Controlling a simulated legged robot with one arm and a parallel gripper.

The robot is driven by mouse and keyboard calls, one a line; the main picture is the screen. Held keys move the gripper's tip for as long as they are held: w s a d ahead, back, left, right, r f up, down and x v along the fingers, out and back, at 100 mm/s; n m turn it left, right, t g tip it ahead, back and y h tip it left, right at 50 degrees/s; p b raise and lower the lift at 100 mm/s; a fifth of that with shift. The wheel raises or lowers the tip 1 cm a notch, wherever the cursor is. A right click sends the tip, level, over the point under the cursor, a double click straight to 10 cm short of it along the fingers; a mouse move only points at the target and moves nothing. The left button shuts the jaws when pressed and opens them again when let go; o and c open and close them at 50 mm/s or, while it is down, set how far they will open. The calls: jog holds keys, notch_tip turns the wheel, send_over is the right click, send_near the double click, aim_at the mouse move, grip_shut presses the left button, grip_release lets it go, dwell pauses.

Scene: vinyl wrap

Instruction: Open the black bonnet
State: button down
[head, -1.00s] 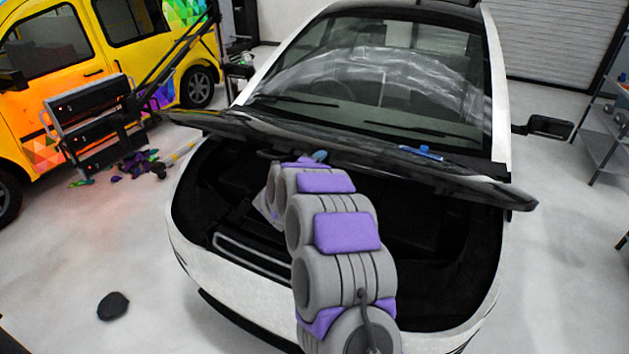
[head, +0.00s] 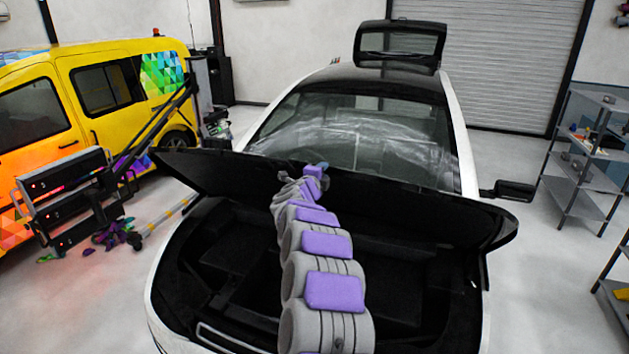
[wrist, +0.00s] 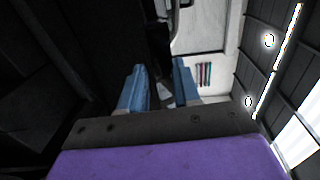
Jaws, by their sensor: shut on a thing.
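The black bonnet (head: 225,178) of the white car is partly raised, tilted up over the open front compartment. Its underside faces me in the head view. My arm reaches over the compartment, and my gripper (head: 316,168) is at the bonnet's upper edge, near the middle. In the wrist view, the two blue fingers of my gripper (wrist: 160,78) have a gap between them, and dark surfaces lie beyond and to the left. The gripper is shut on the bonnet's edge; the exact contact is too dark to see.
A yellow van (head: 80,95) stands at the left, with a dark equipment rack (head: 70,190) before it. Colourful scraps (head: 115,232) lie on the floor. A grey shelf (head: 580,160) stands at the right. The car's mirror (head: 515,190) sticks out right of the bonnet.

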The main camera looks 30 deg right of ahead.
jog(key=shift+w+r, duration=0.2)
jog(key=shift+r, duration=0.45)
jog(key=shift+d+r, duration=0.1)
jog(key=shift+r, duration=0.1)
jog(key=c, duration=1.1)
grip_release()
jog(key=shift+c, duration=0.2)
jog(key=shift+f, duration=0.25)
jog(key=shift+f, duration=0.1)
